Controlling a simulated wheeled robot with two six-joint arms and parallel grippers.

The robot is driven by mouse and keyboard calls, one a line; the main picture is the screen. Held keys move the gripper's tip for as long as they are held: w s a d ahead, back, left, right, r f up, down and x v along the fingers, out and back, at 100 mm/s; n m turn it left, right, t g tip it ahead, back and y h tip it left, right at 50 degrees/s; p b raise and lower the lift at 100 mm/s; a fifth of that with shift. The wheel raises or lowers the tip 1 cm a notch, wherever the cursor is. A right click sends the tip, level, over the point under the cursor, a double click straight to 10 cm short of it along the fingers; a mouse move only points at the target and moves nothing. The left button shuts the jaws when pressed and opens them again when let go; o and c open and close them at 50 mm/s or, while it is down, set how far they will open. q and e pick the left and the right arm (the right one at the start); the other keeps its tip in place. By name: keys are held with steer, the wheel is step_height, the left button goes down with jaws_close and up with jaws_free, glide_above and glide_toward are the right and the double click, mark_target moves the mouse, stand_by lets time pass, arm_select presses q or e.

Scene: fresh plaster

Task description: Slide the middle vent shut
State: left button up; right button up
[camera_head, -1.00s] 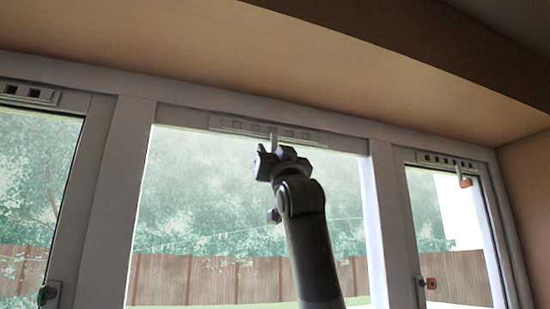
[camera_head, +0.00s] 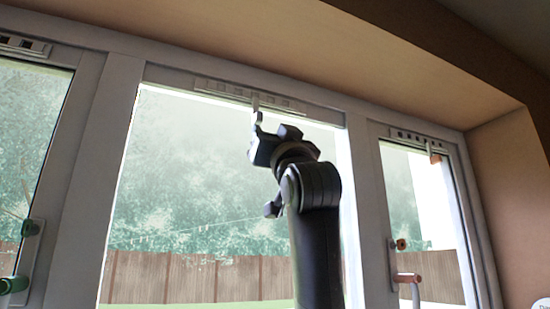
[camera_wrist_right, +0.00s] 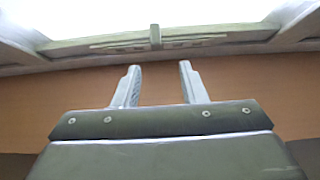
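The middle vent (camera_head: 232,92) is a pale slotted strip on the top rail of the middle window. A small upright tab (camera_head: 256,103) stands near its middle; I cannot tell how far its slots are covered. In the right wrist view the vent (camera_wrist_right: 185,41) runs across the top, with the tab (camera_wrist_right: 155,37) beyond and between the fingertips. My right gripper (camera_head: 263,127) is just below the vent in the head view. In the right wrist view the gripper (camera_wrist_right: 158,67) is open and empty, its two fingers apart. My left gripper is not in view.
The left window's vent (camera_head: 24,44) and the right window's vent (camera_head: 418,138) show dark slots. An orange-tipped tab (camera_head: 434,157) hangs at the right vent. Handles sit on the side windows, one with a green end (camera_head: 14,285). A brown overhang (camera_head: 300,70) runs above the windows.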

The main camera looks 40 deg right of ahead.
steer(key=shift+b+v, duration=0.5)
steer(key=shift+v, duration=0.9)
steer(key=shift+r, duration=0.1)
